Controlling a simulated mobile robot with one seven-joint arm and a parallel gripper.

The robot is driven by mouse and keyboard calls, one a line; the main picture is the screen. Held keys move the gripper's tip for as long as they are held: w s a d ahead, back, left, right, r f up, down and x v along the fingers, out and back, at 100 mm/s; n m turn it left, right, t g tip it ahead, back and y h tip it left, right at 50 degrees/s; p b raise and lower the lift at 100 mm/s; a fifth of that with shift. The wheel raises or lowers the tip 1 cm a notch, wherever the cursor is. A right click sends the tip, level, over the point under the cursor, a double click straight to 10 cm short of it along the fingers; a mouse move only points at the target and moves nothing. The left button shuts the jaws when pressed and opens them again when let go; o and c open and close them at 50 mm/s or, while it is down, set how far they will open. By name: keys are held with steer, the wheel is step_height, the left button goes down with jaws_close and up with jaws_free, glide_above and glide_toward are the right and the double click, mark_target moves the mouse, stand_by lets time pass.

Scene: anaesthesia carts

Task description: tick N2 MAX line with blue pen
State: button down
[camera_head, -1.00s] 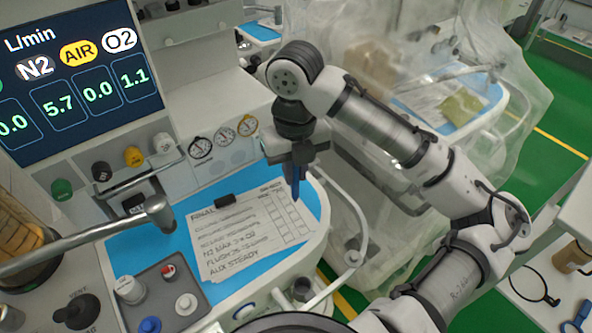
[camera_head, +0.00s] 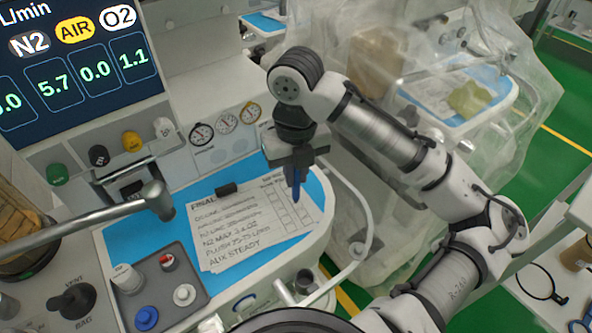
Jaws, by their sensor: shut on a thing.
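My gripper (camera_head: 296,162) is shut on a blue pen (camera_head: 296,184), which points down over the checklist. The checklist (camera_head: 228,257) is a white sheet headed FINAL on a blue mat, with handwritten lines and columns of boxes along its right side. The N2 MAX line (camera_head: 222,238) is low on the sheet, above the FLUSH and AUX STEADY lines. The pen tip is over the box columns at the right, higher in the picture than the N2 MAX text. I cannot tell whether it touches the paper. I see no clear tick in the boxes.
A grey tray (camera_head: 205,293) with vials lies left of the sheet on the blue mat (camera_head: 118,236). A metal bar (camera_head: 75,233) crosses at left. A pale hose (camera_head: 367,205) curves at right. The display (camera_head: 70,65) stands behind.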

steer(key=shift+f+b, duration=0.45)
steer(key=shift+f, duration=0.15)
stand_by(0.8)
steer(key=shift+w+d+p, duration=0.15)
steer(key=shift+d+p, duration=0.15)
steer(key=shift+d, duration=0.1)
stand_by(1.2)
step_height(320, 180, up, 7)
steer(key=p, duration=0.6)
steer(key=shift+p, duration=0.3)
stand_by(0.4)
steer(key=shift+a+f+b, duration=0.2)
steer(key=shift+f+b, duration=0.9)
steer(key=shift+f, duration=0.35)
steer(key=shift+a+f+b, duration=0.2)
steer(key=shift+f+b, duration=0.85)
steer(key=shift+f, duration=0.4)
steer(key=shift+s, duration=0.2)
steer(key=shift+f+b, duration=0.45)
steer(key=shift+f, duration=0.15)
